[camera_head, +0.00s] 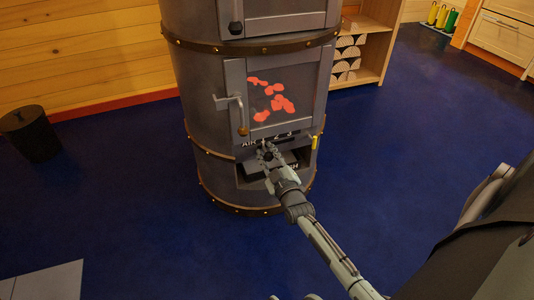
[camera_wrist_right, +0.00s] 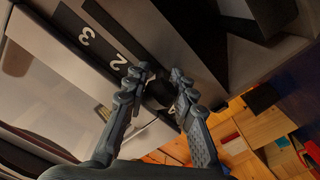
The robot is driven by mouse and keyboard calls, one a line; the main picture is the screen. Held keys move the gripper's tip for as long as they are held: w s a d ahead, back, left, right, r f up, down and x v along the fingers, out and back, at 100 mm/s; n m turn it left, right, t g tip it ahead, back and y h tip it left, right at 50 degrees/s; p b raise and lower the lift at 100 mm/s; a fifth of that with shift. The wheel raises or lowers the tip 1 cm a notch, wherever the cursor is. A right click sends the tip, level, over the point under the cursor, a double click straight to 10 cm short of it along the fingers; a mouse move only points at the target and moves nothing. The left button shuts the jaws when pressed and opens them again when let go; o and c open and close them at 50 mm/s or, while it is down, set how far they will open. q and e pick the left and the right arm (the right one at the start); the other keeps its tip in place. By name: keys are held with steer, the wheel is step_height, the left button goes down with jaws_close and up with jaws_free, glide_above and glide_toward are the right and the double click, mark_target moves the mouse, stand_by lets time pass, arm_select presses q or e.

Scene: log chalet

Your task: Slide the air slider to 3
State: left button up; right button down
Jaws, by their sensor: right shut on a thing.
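The stove (camera_head: 210,95) stands ahead, with a strip below its glass door marked AIR, 1, 2 and 3. My right gripper (camera_head: 266,153) reaches this strip at its left part, near the 1. In the right wrist view, the fingers of the gripper (camera_wrist_right: 160,88) are closed around the dark knob of the air slider (camera_wrist_right: 157,92). The 2 and the 3 show clear on the strip, up and left of the fingers; the 1 is mostly hidden by the gripper. The knob is hidden behind my gripper in the head view. My left gripper is not in view.
The door handle (camera_head: 238,113) sticks out at the left of the door, above the strip. A yellow handle (camera_head: 315,142) shows right of the strip. An open dark recess lies below.

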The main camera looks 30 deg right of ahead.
mark_target(291, 140)
stand_by(0.4)
steer(key=d, duration=0.3)
steer(key=s+d, duration=0.1)
steer(key=d, duration=0.2)
steer(key=s+d, duration=0.1)
steer(key=d, duration=0.2)
steer(key=shift+s+d, duration=0.1)
steer(key=shift+s, duration=0.05)
steer(key=c, duration=1.3)
jaws_free()
steer(key=shift+d, duration=0.15)
steer(key=shift+o, duration=0.2)
steer(key=shift+s, duration=0.1)
steer(key=shift+s+a+f, duration=0.1)
steer(key=shift+s+a, duration=0.15)
steer(key=shift+s, duration=0.05)
steer(key=v, duration=1.1)
steer(key=shift+s, duration=0.1)
